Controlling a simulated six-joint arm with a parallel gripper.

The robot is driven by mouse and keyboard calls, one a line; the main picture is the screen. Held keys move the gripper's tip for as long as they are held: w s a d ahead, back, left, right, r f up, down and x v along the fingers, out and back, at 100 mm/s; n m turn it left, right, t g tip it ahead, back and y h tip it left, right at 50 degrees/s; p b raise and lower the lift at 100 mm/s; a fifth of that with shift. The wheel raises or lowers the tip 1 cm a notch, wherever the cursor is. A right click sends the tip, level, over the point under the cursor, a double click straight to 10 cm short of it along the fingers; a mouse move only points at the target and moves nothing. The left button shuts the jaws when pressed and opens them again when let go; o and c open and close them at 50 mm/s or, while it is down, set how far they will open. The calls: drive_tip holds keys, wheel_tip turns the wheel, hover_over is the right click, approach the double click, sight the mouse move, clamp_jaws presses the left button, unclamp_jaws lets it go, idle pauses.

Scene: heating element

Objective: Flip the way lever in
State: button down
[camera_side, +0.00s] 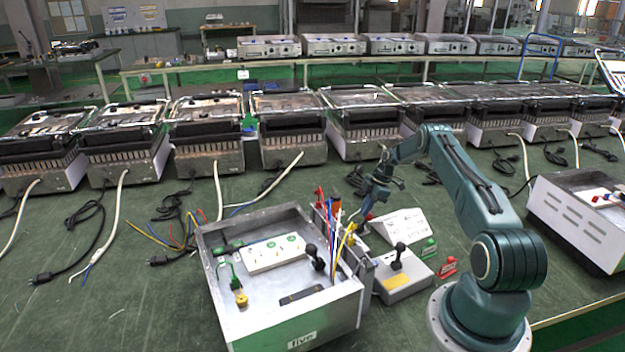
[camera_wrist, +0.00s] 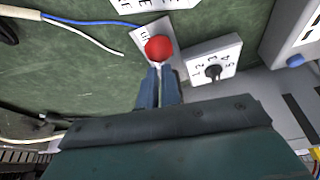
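In the wrist view, a lever with a round red knob (camera_wrist: 158,48) stands on a small light plate with dark lettering (camera_wrist: 140,36). I take it to be the way lever, but its label is not readable. The blue fingers of my gripper (camera_wrist: 158,72) point at it, with their tips close together just below the knob. A pale bit, perhaps the lever's stem, shows at the tips; whether they grip it is unclear. In the side view my gripper (camera_side: 364,212) is low over the bench behind the open metal tray, and the lever is mostly hidden.
A white box with a black knob (camera_wrist: 213,70) sits right of the lever. The open metal tray (camera_side: 220,290) holds a white terminal strip (camera_side: 273,253). A black-knobbed lever box (camera_side: 402,280) stands beside it, with upright coloured wires between.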

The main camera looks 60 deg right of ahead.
drive_tip(key=shift+s+d+f, duration=0.55)
drive_tip(key=shift+s+d, duration=0.25)
drive_tip(key=w+a+r+v, duration=0.1)
drive_tip(key=v, duration=1.3)
drive_tip(key=shift+w+a, duration=0.15)
drive_tip(key=shift+w, duration=0.25)
